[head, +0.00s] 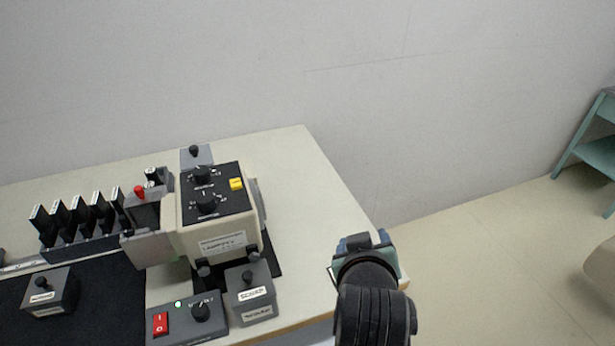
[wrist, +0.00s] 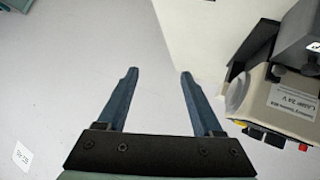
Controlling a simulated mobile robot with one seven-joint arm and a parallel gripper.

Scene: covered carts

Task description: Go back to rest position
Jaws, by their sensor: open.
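My gripper shows in the wrist view (wrist: 158,75) with its two blue-grey fingers apart and nothing between them. In the head view my arm's dark end stands at the table's right corner, and its fingers are hidden there. The beige lamp box (head: 218,232) with a black dial panel stands to the left of my arm, apart from it. The same box shows at the right of the wrist view (wrist: 290,100), clear of the fingers.
The pale table (head: 300,200) has free room right of the lamp box. A grey control box with a red switch (head: 160,322) and a small grey block (head: 250,290) sit at the front. A rack of black holders (head: 85,225) is at left. A green stand (head: 595,150) is at far right.

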